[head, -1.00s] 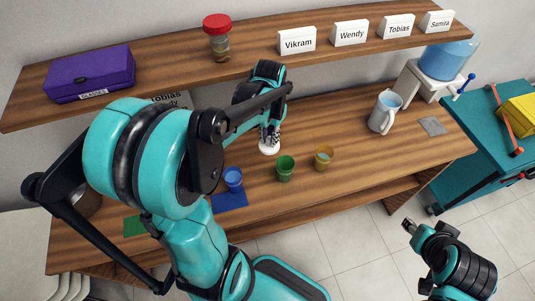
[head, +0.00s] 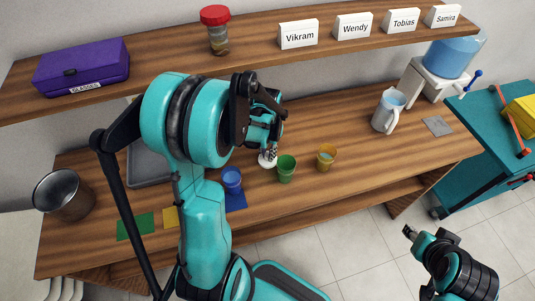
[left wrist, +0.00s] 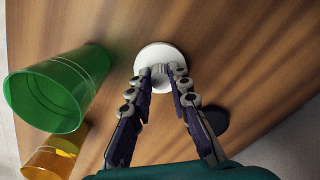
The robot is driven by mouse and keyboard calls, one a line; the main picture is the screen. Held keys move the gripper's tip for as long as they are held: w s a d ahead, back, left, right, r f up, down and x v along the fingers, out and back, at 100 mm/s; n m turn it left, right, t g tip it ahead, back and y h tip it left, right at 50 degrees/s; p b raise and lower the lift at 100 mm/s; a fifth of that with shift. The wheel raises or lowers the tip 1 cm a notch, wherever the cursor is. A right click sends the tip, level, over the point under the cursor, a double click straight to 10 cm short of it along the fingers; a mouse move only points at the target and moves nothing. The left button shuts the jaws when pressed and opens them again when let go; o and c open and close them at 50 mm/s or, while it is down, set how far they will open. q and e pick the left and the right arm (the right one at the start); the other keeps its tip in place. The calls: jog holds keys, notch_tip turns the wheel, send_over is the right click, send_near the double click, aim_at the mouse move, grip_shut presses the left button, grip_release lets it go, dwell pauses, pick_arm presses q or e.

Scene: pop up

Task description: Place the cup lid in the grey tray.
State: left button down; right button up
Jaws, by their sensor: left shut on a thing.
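The white cup lid (head: 268,160) is over the middle of the wooden table, beside the green cup. In the left wrist view the round lid (left wrist: 160,51) has a small raised knob between my fingertips. My left gripper (head: 269,151) is shut on this knob; its fingertips also show in the left wrist view (left wrist: 162,71). A dark round shadow lies apart from the lid on the wood. The grey tray (head: 148,165) is at the table's left, partly hidden behind my left arm. My right gripper (head: 410,231) is over the floor at lower right.
A green cup (head: 286,169), an orange cup (head: 326,158) and a blue cup (head: 232,180) stand near the lid. A metal pot (head: 64,196) is at the far left. A pitcher (head: 388,112) stands at right. A shelf (head: 170,73) overhangs the back.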

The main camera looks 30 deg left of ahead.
pick_arm(q)
jog(key=shift+r, duration=0.1)
jog(key=shift+f, duration=0.3)
jog(key=c, duration=1.4)
grip_release()
jog(key=shift+r, duration=0.1)
jog(key=shift+r, duration=0.1)
